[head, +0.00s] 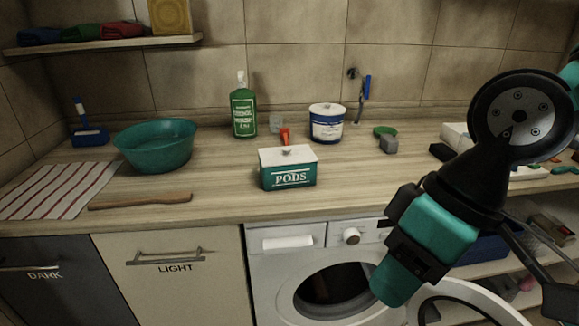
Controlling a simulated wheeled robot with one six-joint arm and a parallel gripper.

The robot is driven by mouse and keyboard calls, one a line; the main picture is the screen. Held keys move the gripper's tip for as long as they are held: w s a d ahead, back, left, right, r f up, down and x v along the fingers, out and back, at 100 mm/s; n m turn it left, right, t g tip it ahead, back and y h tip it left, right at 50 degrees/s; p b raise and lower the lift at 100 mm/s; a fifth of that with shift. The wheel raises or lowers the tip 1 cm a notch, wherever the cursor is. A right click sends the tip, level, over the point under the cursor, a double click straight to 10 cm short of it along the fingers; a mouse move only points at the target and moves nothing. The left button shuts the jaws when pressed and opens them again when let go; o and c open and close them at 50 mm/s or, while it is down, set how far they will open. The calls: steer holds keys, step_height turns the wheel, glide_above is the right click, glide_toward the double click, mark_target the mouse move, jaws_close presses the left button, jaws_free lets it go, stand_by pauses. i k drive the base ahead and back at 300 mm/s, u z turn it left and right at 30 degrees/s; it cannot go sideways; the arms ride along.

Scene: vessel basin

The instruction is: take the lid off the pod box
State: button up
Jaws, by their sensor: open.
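The pod box (289,179) is teal with white "PODS" lettering and stands on the wooden counter, near the middle of the head view. Its white lid (270,157) lies on top, with a small knob (287,152) at its middle. An orange-red thing shows just behind the knob; I cannot tell whether it touches the lid. My black and teal arm hangs at the right, in front of the counter and apart from the box. The jaws of my gripper do not show.
A teal basin (156,147), striped cloth (57,190) and wooden stick (140,201) lie left of the box. A green bottle (243,111), blue-white tub (327,124) and green-grey scoop (387,142) stand behind it. The washer door (470,298) is open below.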

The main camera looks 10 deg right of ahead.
mark_target(302, 153)
steer(key=u, duration=0.1)
steer(key=k, duration=0.45)
steer(key=z, duration=0.75)
steer(key=i, duration=0.75)
steer(key=u, duration=0.55)
steer(key=i, duration=0.65)
steer(key=u, duration=0.7)
